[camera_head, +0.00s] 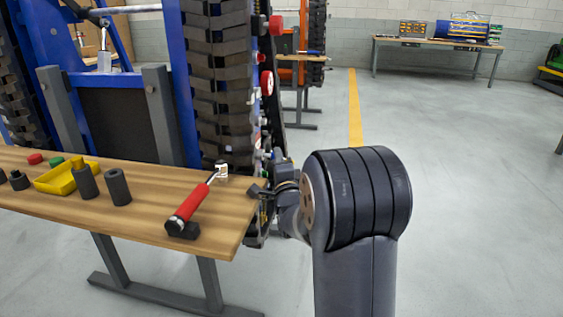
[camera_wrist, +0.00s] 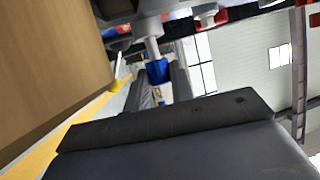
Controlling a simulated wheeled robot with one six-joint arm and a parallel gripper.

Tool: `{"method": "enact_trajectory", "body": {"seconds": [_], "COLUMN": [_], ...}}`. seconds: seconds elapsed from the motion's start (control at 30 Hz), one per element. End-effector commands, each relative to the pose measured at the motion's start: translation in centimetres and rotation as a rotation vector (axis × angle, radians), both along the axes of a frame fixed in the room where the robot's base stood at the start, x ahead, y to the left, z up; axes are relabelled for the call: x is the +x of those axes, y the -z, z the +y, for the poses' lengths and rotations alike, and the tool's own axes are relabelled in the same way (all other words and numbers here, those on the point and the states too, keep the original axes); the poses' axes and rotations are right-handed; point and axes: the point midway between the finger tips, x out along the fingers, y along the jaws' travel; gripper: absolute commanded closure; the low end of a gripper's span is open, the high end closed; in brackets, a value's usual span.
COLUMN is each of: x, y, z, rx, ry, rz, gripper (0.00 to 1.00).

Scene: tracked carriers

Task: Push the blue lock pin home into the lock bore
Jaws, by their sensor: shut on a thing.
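The blue lock pin (camera_wrist: 158,71) shows in the wrist view between the two dark fingers of my gripper (camera_wrist: 160,82), which is shut on it. A pale grey rod-like part (camera_wrist: 153,47) meets the blue pin at its far end, below a wider grey collar (camera_wrist: 149,27). I cannot tell how deep the pin sits, and the lock bore itself is hidden. In the head view my gripper (camera_head: 264,191) is beside the tracked carrier's right side, at the bench's right end; the pin cannot be made out there.
The wooden bench (camera_head: 150,222) holds a red-handled tool (camera_head: 192,203), dark cylinders (camera_head: 117,187) and a yellow tray (camera_head: 57,180). The blue-framed carrier's track (camera_head: 217,90) rises behind it. Its wooden edge (camera_wrist: 50,70) is close on the left in the wrist view. Floor at right is clear.

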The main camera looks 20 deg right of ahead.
Motion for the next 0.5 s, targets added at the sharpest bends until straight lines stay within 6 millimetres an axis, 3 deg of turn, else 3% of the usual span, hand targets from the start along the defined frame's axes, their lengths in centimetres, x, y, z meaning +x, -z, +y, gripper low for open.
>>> {"method": "enact_trajectory", "body": {"seconds": [0.5], "x": [0.76], "y": [-0.04], "z": [1.08], "rx": [-0.001], "ry": [0.0], "rz": [-0.003], "gripper": [1.0]}}
